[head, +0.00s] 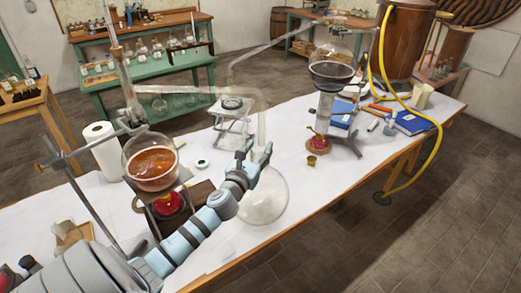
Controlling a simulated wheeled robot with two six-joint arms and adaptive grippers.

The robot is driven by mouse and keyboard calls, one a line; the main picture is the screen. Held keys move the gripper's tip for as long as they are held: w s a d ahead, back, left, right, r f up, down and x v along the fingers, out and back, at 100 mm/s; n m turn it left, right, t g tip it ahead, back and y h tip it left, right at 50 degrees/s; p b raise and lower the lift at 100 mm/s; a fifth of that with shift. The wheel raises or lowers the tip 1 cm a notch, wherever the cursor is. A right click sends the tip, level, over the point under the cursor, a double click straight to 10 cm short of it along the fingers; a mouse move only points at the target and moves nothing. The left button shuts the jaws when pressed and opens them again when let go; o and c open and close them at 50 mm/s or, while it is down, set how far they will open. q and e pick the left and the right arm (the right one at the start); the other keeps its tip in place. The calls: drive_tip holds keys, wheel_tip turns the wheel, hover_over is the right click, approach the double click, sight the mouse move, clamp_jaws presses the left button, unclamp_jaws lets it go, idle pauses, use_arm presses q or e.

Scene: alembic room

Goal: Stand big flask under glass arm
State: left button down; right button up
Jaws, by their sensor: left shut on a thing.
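The big flask (266,199) is a clear, round-bodied glass flask near the middle of the head view, by the table's front edge. My left gripper (259,160) is shut at its neck, reaching in from the lower left. The flask looks upright. The glass arm (232,91) runs right from the heated set-up and bends down, its lower end (262,127) just above the flask's neck. I cannot tell whether the two touch or line up in depth. My right gripper is not in view.
A round flask of amber liquid (152,165) hangs clamped over a red burner (169,206) left of my gripper. White table paper (298,187) is clear beside the flask.

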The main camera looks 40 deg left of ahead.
use_arm(q)
drive_tip(key=shift+x, duration=1.15)
drive_tip(key=shift+s+d+f+b, duration=0.1)
drive_tip(key=shift+f+b, duration=0.45)
drive_tip(key=shift+f, duration=0.2)
drive_tip(key=shift+f, duration=0.15)
drive_tip(key=c, duration=0.9)
unclamp_jaws()
drive_tip(key=shift+c, duration=0.2)
drive_tip(key=shift+s, duration=0.1)
